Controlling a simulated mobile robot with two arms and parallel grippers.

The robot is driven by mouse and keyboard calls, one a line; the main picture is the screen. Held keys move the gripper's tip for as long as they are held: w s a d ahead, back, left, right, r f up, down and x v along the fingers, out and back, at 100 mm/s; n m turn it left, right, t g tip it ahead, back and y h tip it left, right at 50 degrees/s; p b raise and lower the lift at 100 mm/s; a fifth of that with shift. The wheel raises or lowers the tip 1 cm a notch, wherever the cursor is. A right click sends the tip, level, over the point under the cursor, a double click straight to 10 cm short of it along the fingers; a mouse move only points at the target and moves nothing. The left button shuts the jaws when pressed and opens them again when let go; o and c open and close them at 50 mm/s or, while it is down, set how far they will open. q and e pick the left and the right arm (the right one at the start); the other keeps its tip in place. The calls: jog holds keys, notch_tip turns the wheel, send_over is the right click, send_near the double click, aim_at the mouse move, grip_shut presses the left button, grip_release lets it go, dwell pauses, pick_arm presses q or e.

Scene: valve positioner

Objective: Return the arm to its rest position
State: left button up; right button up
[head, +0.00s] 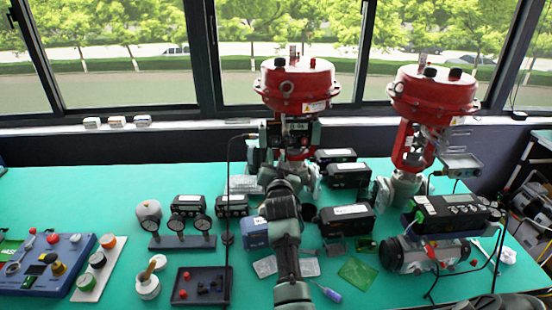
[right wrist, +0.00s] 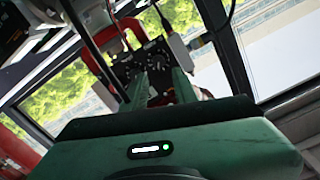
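My right arm rises from the bottom middle of the head view. Its gripper (head: 270,168) is up against the front of the middle red valve actuator (head: 298,85), just below a black positioner box (head: 290,133). In the right wrist view, the green gripper (right wrist: 160,85) has its two fingers apart, with a gap between them. A dark unit with small fittings (right wrist: 142,62) lies just beyond the fingertips. I cannot tell whether the fingertips touch it. My left gripper is not in view.
A second red valve (head: 432,92) stands at the right. Black positioners (head: 347,219), a gauge stand (head: 182,242), a dark tray (head: 199,286) and a blue control box (head: 45,267) crowd the green table (head: 100,192). The table's back left is clear. A thin black cable (head: 228,185) hangs left of my arm.

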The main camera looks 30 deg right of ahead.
jog(key=s+a+f+n+g+y, duration=0.2)
jog(key=s+a+f+n, duration=0.15)
jog(key=s+f, duration=0.4)
jog(key=s+a+f+n+g+y, duration=0.2)
jog(key=s+a+f+g, duration=0.15)
jog(key=s+f, duration=0.35)
jog(key=s+a+f+n+g+y, duration=0.2)
jog(key=s+a, duration=0.3)
jog(key=s, duration=0.4)
jog(key=s+a+f+n+g+y, duration=0.2)
jog(key=s+a, duration=0.4)
jog(key=s, duration=0.3)
jog(key=s+a+f+n+g+y, duration=0.1)
jog(key=s+a+f+n+g, duration=0.3)
jog(key=s, duration=0.6)
notch_tip(320, 180, down, 25)
jog(key=s+a, duration=0.1)
jog(key=s, duration=0.1)
jog(key=s+d+f, duration=0.3)
jog(key=s+f, duration=1.2)
jog(key=s, duration=0.1)
jog(key=shift+s+f+m+g, duration=0.2)
jog(key=shift+s+m+g, duration=0.15)
jog(key=shift+g, duration=0.1)
